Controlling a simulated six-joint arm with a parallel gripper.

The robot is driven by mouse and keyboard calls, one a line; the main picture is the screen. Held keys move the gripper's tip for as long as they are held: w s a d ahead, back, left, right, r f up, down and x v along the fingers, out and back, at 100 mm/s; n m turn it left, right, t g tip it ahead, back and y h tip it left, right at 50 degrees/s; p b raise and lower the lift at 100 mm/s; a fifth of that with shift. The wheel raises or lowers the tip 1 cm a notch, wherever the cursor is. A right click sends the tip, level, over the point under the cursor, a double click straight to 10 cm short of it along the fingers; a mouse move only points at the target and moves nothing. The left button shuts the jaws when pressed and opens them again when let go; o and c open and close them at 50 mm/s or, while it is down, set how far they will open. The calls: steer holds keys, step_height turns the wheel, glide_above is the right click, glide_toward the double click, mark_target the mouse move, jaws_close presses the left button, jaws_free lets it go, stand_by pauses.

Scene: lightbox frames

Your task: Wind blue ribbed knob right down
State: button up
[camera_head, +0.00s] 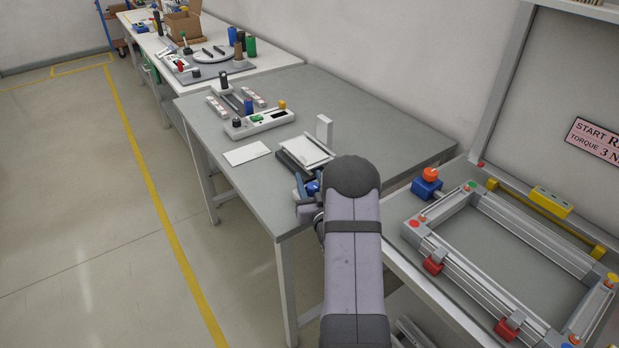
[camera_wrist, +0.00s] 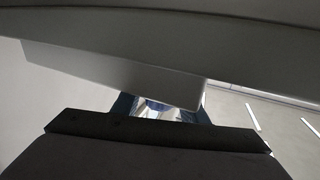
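My gripper (camera_head: 308,190) is at the near right part of the grey table, mostly hidden behind my own arm in the head view. A small blue part (camera_head: 314,187), likely the blue ribbed knob, shows right beside the fingers. In the wrist view, a sliver of blue (camera_wrist: 156,104) shows between the two dark blue-grey finger parts of my gripper (camera_wrist: 160,112). A wide dark shape hides the fingertips, so I cannot tell whether they touch the knob. The ribs are too small to make out.
A white sheet (camera_head: 247,153) and a control panel (camera_head: 262,123) lie farther left. An aluminium frame fixture (camera_head: 490,235) stands to the right.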

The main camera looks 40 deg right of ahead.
steer(key=shift+w+d, duration=0.1)
steer(key=shift+w, duration=0.25)
steer(key=c, duration=0.8)
steer(key=shift+o, duration=0.2)
steer(key=shift+y, duration=0.3)
steer(key=shift+n+t+y+b, duration=0.4)
steer(key=shift+n+y+b, duration=0.5)
steer(key=shift+y, duration=0.3)
steer(key=shift+w+a+r+n+y+b, duration=0.1)
steer(key=shift+a+n+y+b, duration=0.3)
steer(key=shift+n+y, duration=0.55)
steer(key=shift+a+n+y+b, duration=0.35)
steer(key=shift+n+y, duration=0.2)
steer(key=shift+y, duration=0.7)
